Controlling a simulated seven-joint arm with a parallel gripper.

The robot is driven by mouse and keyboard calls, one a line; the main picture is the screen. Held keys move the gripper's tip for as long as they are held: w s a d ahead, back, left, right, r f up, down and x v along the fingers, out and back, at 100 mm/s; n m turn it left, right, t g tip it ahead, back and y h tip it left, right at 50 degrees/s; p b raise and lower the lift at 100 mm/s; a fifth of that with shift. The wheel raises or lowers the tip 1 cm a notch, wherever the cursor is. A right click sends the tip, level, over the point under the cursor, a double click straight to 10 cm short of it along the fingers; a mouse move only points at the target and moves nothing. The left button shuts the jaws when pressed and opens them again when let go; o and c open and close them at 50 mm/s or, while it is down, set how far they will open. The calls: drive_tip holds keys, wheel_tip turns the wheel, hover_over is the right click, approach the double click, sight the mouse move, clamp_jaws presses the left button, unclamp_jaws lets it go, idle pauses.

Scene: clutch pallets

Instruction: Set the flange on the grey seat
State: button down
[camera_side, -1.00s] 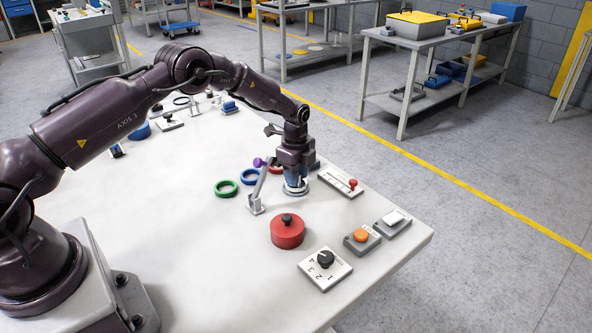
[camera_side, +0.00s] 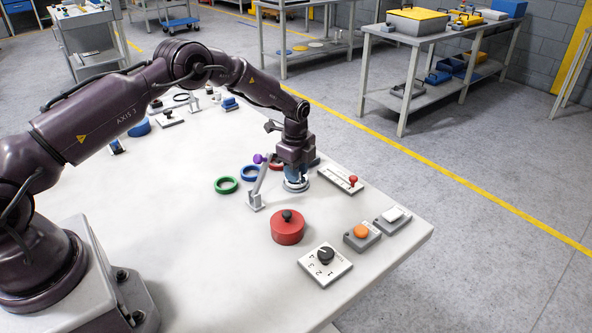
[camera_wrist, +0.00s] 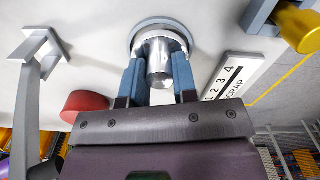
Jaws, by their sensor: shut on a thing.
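The flange (camera_wrist: 160,62) is a shiny silver piece with a round stem and a wider disc. My gripper (camera_wrist: 158,80) is shut on its stem, with one blue finger on each side. In the side view my gripper (camera_side: 296,178) points straight down, low over the table. A pale grey ring (camera_wrist: 135,37), which looks like the grey seat, shows around the flange's disc in the wrist view. In the side view a pale round base (camera_side: 296,187) shows under the fingers. I cannot tell whether the flange rests fully down on the seat.
Green (camera_side: 226,185), blue (camera_side: 250,173) and red (camera_side: 275,166) rings lie to the left. A lever with a purple knob (camera_side: 258,158) stands close left of my gripper. A red-knobbed slider (camera_side: 340,180) is close right. A red cylinder (camera_side: 287,228) and a dial panel (camera_side: 325,263) are nearer.

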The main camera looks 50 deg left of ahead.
drive_tip(key=shift+f, duration=0.55)
drive_tip(key=c, duration=1.2)
unclamp_jaws()
drive_tip(key=shift+r, duration=5.45)
